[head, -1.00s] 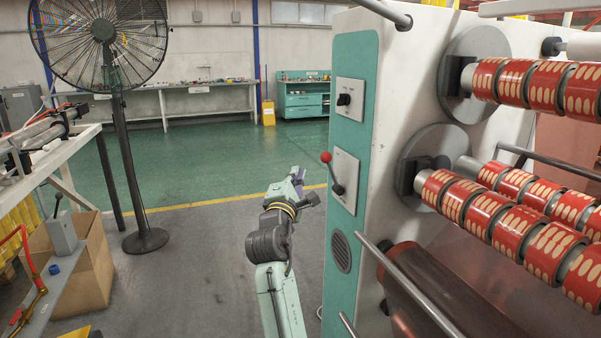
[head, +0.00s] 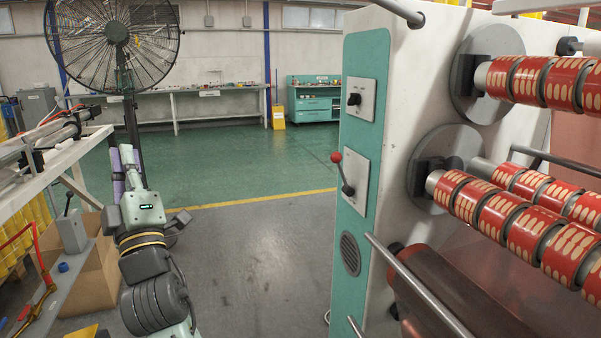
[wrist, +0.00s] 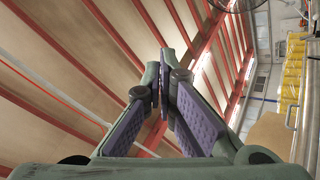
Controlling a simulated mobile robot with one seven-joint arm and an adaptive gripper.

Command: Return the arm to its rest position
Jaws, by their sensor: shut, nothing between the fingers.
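My arm reaches up at the left of the head view, in front of the fan's pole. My gripper (head: 121,156) points upward there, with purple pads on its green fingers. In the wrist view my gripper (wrist: 164,66) shows its fingers meeting at the tips, with nothing held between them. Behind it in that view is the ceiling with red beams. The tape machine (head: 357,235) stands to the right of my arm, with a red-knobbed lever (head: 343,172) and a black switch (head: 354,99) on its teal front. A clear gap separates my arm from it.
The black fan (head: 112,38) stands behind my gripper. A white workbench (head: 60,150), a cardboard box (head: 96,275) and a grey post (head: 73,232) are close on the left. Red tape rolls (head: 503,222) sit on the machine's shafts. Grey floor (head: 262,255) is free between.

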